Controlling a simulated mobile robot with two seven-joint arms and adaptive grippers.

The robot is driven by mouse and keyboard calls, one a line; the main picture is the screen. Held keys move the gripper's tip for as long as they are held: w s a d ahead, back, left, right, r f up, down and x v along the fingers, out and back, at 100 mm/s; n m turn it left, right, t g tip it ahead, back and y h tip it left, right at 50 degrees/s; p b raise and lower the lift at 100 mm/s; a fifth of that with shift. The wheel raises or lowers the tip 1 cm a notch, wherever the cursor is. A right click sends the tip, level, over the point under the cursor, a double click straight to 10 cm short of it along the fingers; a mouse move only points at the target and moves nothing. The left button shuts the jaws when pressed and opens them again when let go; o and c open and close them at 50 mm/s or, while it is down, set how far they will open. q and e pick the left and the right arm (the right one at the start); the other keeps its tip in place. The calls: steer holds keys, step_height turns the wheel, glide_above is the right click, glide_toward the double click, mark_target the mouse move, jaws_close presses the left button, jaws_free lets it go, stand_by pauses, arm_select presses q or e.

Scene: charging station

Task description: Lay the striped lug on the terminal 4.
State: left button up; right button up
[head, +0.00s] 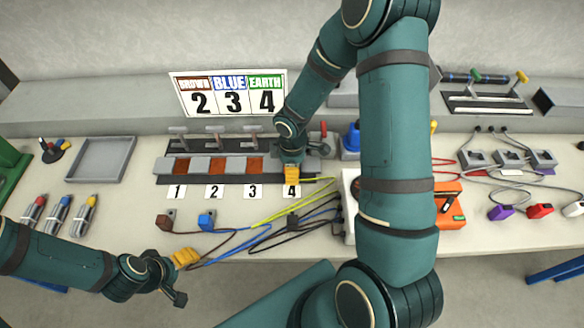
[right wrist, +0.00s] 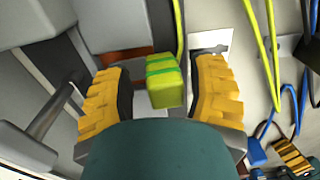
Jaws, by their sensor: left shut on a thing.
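The striped lug (right wrist: 164,88), yellow-green with green bands, sits between the fingers of my right gripper (right wrist: 163,92). Gaps show on both sides, so the fingers are open around it. In the head view my right gripper (head: 291,172) is over the position of terminal 4, just above the number 4 card (head: 291,191); it hides the lug and most of that terminal. Whether the lug rests flat on the terminal I cannot tell. My left gripper (head: 184,258) is low at the front left, shut on a cable; which one is unclear. Brown and blue cables (head: 212,262) run to its fingertips.
The terminal strip (head: 200,165) has levers behind it. A brown lug (head: 165,221) and a blue lug (head: 207,220) lie in front. A sign (head: 230,93) reads brown 2, blue 3, earth 4. An empty grey tray (head: 101,159) stands left. Loose cables cross the front right of the strip.

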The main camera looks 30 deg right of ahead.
steer(key=shift+s+a+r, duration=0.1)
steer(key=shift+s+r, duration=0.05)
steer(key=shift+r, duration=1.9)
steer(key=shift+s+a+r, duration=0.1)
steer(key=shift+r, duration=1.9)
steer(key=shift+d, duration=0.1)
